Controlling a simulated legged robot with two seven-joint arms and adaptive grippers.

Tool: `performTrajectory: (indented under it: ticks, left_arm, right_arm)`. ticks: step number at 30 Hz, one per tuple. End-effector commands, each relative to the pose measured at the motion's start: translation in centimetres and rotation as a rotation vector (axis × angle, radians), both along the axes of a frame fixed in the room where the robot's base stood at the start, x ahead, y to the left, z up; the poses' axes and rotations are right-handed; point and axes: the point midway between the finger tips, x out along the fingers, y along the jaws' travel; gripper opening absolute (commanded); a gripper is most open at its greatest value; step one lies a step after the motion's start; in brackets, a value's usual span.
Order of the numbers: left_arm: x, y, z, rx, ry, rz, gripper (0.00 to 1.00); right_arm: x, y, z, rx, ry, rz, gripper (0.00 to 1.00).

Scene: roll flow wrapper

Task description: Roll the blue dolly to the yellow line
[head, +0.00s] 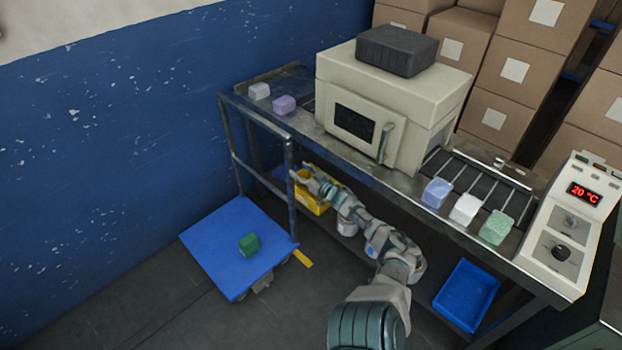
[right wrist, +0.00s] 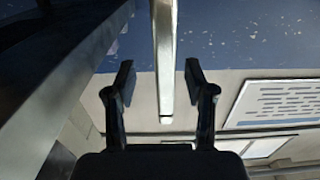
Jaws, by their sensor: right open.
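The blue dolly (head: 213,256) stands on the dark floor near the blue wall, with a green block (head: 249,244) on its deck. A grey tube frame (head: 291,215), apparently its push handle, rises along its right edge beside the conveyor table. A short piece of the yellow line (head: 302,258) shows on the floor at the dolly's right corner. My right gripper (head: 298,176) is at the handle's near post. In the right wrist view its open fingers (right wrist: 160,85) stand on either side of a pale bar (right wrist: 165,60), with gaps on both sides. My left gripper is out of view.
The conveyor table (head: 365,165) carries a cream wrapper machine (head: 390,100) and several small wrapped blocks. Below it are a yellow bin (head: 318,206), partly behind my right arm, and a blue bin (head: 466,295). Floor (head: 165,315) is clear in front of the dolly.

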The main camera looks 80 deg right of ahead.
Motion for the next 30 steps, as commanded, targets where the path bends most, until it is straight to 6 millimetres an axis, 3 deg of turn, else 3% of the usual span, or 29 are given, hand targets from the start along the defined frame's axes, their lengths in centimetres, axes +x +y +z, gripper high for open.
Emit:
performTrajectory:
  ticks: [4,10,30]
  left_arm:
    - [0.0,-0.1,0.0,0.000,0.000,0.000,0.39]
    - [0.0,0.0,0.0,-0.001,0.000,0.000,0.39]
    - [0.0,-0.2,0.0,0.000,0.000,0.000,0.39]
  right_arm:
    - [-2.9,1.5,-0.3,0.002,0.002,-0.001,0.54]
    - [-4.9,2.7,-0.2,0.001,0.002,-0.002,0.54]
    - [-5.2,2.9,-0.2,0.001,0.002,-0.001,0.54]
